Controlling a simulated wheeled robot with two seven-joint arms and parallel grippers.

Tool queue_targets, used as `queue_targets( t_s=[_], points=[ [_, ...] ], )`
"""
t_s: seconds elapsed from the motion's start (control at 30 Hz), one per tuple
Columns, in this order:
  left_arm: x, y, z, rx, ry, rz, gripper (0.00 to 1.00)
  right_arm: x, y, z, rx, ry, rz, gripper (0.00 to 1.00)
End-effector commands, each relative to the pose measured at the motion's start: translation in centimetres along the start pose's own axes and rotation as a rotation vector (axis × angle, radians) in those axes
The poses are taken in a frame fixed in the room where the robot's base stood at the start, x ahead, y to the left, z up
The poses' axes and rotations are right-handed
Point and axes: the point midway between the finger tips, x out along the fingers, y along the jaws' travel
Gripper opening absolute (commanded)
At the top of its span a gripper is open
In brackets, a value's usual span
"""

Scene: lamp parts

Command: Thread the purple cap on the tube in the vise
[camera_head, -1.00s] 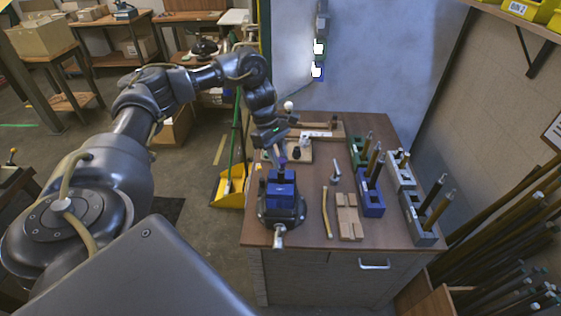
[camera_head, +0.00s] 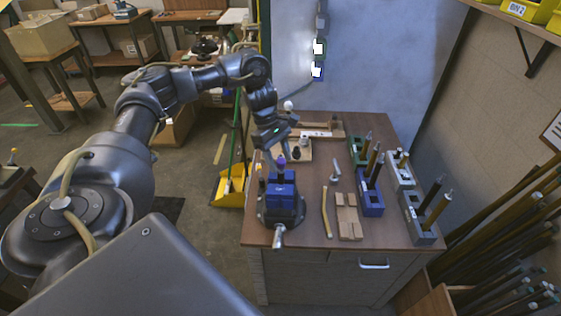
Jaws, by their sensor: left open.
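The blue vise (camera_head: 281,194) stands at the left front of the workbench, with its handle toward me. The small purple cap (camera_head: 281,161) shows just above the vise, at the top of the tube's place. The tube below it is mostly hidden, and I cannot tell how the cap sits on it. My left gripper (camera_head: 274,158) comes down from behind, open, with its fingers right by the cap; I cannot tell whether they touch it. My right gripper is not in view.
A blue holder (camera_head: 371,203), a green holder (camera_head: 357,152) and grey holders (camera_head: 418,228) with upright tubes stand on the right of the bench (camera_head: 310,262). A yellow dustpan (camera_head: 230,190) stands left.

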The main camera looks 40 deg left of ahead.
Motion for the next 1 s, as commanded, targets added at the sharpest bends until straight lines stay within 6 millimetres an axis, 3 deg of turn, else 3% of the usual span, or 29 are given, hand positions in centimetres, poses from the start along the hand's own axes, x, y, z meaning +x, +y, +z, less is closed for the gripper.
queue_targets(
  t_s=[0.27, 0.7, 1.0],
  points=[
    [-1.7, 0.1, 0.0, 0.001, 0.002, 0.004, 0.51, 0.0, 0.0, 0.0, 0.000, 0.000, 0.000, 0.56],
    [-8.8, 0.1, 0.0, 0.000, 0.001, 0.003, 0.51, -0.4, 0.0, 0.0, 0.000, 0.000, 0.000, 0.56],
    [-10.8, 0.1, -0.1, 0.001, 0.000, 0.000, 0.51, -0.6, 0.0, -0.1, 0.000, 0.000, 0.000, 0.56]
  ],
)
